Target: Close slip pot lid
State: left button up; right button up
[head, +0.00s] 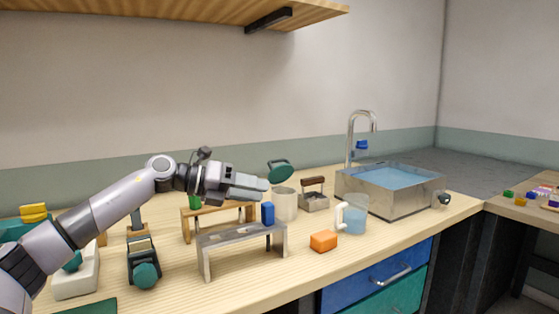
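The slip pot (285,205) is a pale, cream-coloured cylinder standing upright on the counter, right of centre. Its dark green round lid (281,171) is raised and tilted above the pot's back rim, so the pot's top is uncovered. My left gripper (260,188) reaches in from the left, with its grey fingertips just left of the lid and the pot's rim. The fingers overlap from this angle, so their opening is unclear. Nothing shows held in them. I cannot tell whether they touch the lid. My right gripper is not in view.
A grey metal stand (242,236) with a blue block (268,213) is in front of the pot, a wooden stand (188,226) behind it. An orange block (323,241), a clear jug (354,216), a wood-handled tool (314,195) and a water-filled sink (429,195) are to the right.

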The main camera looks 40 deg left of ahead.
aim_at(281, 174)
jog(key=i+j, duration=0.5)
jog(key=j, duration=0.25)
jog(key=i+j, duration=0.25)
jog(key=j, duration=0.1)
